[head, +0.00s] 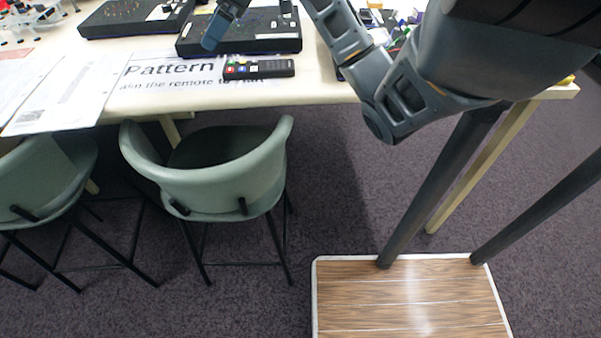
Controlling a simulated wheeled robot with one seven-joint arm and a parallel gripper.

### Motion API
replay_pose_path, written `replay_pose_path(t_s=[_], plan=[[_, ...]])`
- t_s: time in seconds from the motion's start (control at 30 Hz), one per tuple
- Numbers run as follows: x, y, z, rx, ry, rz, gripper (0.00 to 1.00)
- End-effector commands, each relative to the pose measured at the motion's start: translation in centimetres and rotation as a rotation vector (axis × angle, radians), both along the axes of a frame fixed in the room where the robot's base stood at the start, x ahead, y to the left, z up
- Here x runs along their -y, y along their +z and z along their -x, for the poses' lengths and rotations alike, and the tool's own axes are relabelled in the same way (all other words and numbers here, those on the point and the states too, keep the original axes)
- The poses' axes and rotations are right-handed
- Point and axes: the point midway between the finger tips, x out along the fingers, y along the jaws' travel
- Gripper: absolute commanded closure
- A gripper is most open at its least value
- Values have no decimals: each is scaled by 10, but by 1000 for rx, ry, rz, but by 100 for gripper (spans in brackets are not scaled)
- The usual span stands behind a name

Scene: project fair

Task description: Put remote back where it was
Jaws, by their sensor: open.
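A black remote (258,69) with a few coloured buttons at its left end lies flat near the front edge of the table (330,92). Its left part is over a white printed sheet (160,88) that reads "Pattern" and has a smaller line mentioning the remote. The end of my gripper (213,34) shows at the top of the head view, above and left of the remote and apart from it, in front of a black box. Only its blue-grey tip part is visible; the rest is cut off by the frame. It is open, with nothing seen in it.
Black flat boxes (275,42) and (135,17) lie behind the remote. Papers (70,88) lie at the left. Small clutter is on the table behind my arm. Green chairs (215,175) and (45,180) stand at the front edge. Carpet is free between the chair and my base.

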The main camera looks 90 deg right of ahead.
Motion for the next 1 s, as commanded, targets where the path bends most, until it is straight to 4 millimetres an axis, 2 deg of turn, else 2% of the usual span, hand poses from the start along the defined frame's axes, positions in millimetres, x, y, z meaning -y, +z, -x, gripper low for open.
replay_pose_path(t_s=[0.03, 0.1, 0.2, 0.33, 0.5, 0.63, 0.77, 0.87, 1.0], plan=[[-23, -6, -34, 83, 1, -31, 14], [-47, -10, -70, 188, -19, -65, 14], [-84, -16, -111, 315, -59, -124, 14], [-135, -28, -149, 447, -126, -210, 14], [-202, -52, -170, 555, -229, -315, 14], [-252, -76, -166, 597, -312, -374, 14], [-299, -102, -145, 608, -388, -403, 14], [-331, -122, -118, 603, -434, -403, 14], [-367, -145, -69, 583, -470, -369, 14]])
